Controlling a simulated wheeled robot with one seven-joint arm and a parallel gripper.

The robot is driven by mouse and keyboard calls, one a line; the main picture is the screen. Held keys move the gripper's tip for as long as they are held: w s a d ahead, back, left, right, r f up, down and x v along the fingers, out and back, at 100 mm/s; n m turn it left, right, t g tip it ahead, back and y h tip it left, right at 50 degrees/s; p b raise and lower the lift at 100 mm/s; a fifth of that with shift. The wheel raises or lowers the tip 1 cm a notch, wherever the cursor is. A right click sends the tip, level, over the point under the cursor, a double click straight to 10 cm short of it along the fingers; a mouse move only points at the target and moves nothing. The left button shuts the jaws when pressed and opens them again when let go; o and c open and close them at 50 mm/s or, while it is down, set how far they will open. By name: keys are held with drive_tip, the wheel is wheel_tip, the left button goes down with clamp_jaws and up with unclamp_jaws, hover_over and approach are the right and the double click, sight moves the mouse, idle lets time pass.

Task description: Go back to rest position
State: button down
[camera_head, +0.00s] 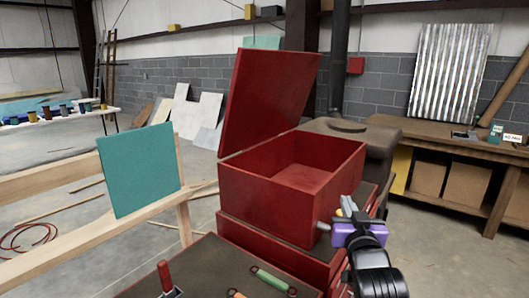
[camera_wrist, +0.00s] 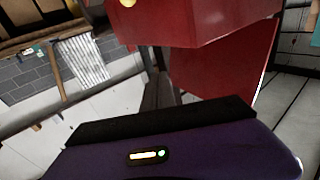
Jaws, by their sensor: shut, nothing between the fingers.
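My gripper (camera_head: 344,212) is at the lower right of the head view, beside the near right corner of the red toolbox. It is shut and holds nothing. In the wrist view, the dark and purple gripper body (camera_wrist: 165,140) fills the lower part, and a red surface of the toolbox (camera_wrist: 195,22) is close above it. The red toolbox (camera_head: 265,202) stands with its lid (camera_head: 268,100) raised. The part of its inside that shows looks empty.
A dark worktop (camera_head: 205,270) in front holds a red-handled tool (camera_head: 165,277) and a green-handled tool (camera_head: 270,279). A teal panel (camera_head: 139,170) stands on a wooden frame at left. A wooden workbench (camera_head: 450,145) is at right. Open concrete floor lies between.

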drive_tip(key=s+f+g, duration=0.1)
drive_tip(key=s+f, duration=0.4)
drive_tip(key=s, duration=1.3)
drive_tip(key=s+f+g+y, duration=0.1)
drive_tip(key=s+f, duration=0.5)
drive_tip(key=s, duration=1.3)
drive_tip(key=s+f+n+g, duration=0.1)
drive_tip(key=s+f, duration=0.4)
drive_tip(key=s, duration=1.4)
drive_tip(key=shift+s+a+f+g+y, duration=0.15)
drive_tip(key=shift+a+f+g+y, duration=0.15)
drive_tip(key=shift+f+g, duration=0.1)
